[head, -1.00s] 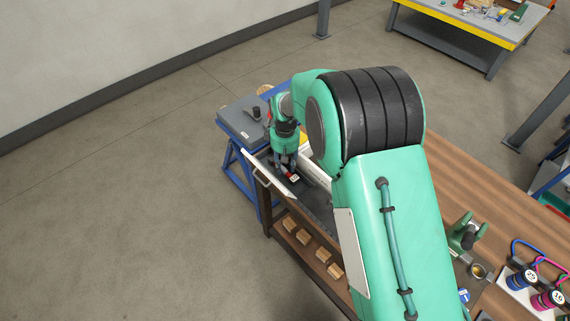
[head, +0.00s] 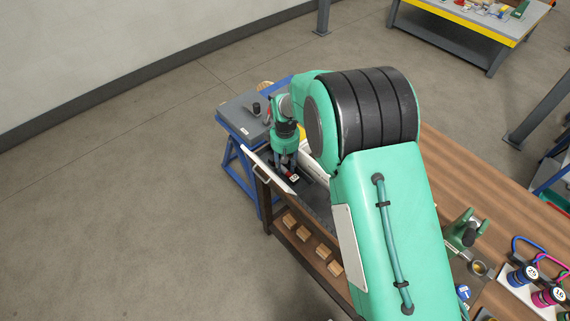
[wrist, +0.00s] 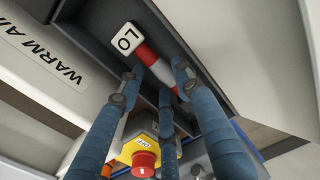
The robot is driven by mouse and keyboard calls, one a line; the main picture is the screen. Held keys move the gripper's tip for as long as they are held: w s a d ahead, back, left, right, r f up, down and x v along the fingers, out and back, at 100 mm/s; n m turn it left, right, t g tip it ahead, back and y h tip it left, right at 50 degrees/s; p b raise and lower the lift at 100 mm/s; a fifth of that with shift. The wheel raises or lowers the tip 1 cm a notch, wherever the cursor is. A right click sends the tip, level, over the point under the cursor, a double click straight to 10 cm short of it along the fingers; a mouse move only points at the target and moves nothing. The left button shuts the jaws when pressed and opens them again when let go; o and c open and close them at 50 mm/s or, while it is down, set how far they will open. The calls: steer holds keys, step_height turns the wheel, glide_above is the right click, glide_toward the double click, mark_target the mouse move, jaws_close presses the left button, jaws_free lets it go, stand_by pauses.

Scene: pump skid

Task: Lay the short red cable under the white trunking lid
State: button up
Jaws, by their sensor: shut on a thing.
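My gripper (wrist: 158,74) points down at the far end of the wooden bench; it also shows in the head view (head: 287,166). Its blue-grey fingers are closed around a short red cable (wrist: 147,54), which has a pale middle stretch. A white tag (wrist: 126,39) reading "LO" sits at one end of it. The cable is at a dark grey trough; whether it touches the floor is unclear. In the head view the red and white show small under the fingers (head: 292,177). A white panel with a handle (head: 268,172) stands along the trough's outer side; I cannot tell whether it is the trunking lid.
A pale panel reading "WARM AIR" (wrist: 45,55) is close beside the fingers. A yellow box with a red button (wrist: 144,161) lies beyond them. A blue-framed table (head: 240,122) stands past the bench end. Wooden blocks (head: 312,246) lie on the lower shelf.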

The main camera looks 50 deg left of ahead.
steer(key=shift+f, duration=0.1)
stand_by(0.3)
steer(key=o, duration=1.2)
steer(key=shift+r, duration=0.6)
step_height(320, 180, up, 12)
steer(key=p, duration=0.6)
steer(key=shift+w+d+f+b, duration=0.15)
steer(key=shift+w+d+b, duration=0.05)
steer(key=shift+w+d, duration=2.15)
steer(key=shift+w+d+f+b, duration=0.1)
steer(key=shift+w+d+b, duration=0.1)
steer(key=shift+w+d, duration=2.1)
steer(key=shift+w+d+f+b, duration=0.2)
steer(key=shift+w+d, duration=1.15)
steer(key=shift+w, duration=1.95)
